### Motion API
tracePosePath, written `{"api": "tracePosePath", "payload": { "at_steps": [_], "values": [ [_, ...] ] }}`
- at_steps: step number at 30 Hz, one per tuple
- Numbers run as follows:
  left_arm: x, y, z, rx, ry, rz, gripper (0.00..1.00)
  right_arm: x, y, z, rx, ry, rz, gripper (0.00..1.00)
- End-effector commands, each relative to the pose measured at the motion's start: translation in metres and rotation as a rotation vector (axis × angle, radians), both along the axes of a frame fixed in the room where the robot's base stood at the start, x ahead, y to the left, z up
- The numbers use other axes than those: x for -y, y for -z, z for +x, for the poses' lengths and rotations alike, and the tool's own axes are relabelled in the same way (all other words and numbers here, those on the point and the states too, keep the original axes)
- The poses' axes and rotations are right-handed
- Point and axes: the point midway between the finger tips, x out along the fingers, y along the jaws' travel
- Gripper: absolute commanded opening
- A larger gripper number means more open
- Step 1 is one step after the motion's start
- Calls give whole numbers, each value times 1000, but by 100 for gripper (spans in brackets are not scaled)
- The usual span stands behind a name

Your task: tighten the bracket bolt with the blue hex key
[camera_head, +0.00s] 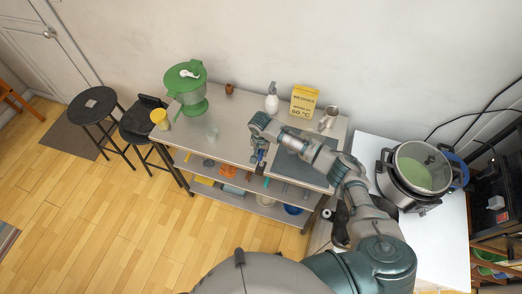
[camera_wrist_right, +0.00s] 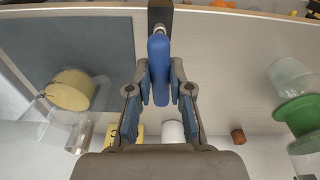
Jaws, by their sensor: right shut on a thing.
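My right gripper (camera_head: 257,160) is at the front edge of the grey counter, pointing down in the head view. In the right wrist view its two fingers (camera_wrist_right: 160,88) are closed around the blue handle of the hex key (camera_wrist_right: 158,62). A short metallic piece (camera_wrist_right: 159,29) shows at the far end of the handle, against the dark bracket (camera_wrist_right: 160,13) at the counter edge. The bolt itself cannot be made out, and I cannot tell how deep the key sits. My left gripper is not in view.
On the counter (camera_head: 232,113) stand a green dispenser (camera_head: 190,92), a white bottle (camera_head: 272,98), a yellow sign (camera_head: 304,101) and a metal jug (camera_head: 328,118). A dark mat (camera_head: 300,172) lies under my forearm. Shelves below hold several items. A large pot (camera_head: 408,190) stands on the right.

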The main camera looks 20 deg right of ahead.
Motion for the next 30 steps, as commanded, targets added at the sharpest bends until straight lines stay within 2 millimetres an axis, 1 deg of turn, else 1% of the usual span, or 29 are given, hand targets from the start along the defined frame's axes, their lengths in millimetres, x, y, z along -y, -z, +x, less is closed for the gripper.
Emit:
{"api": "tracePosePath", "payload": {
  "at_steps": [30],
  "values": [
    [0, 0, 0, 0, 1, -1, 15, 0, 7, 0, -1, 0, 0, 0]
  ]
}}
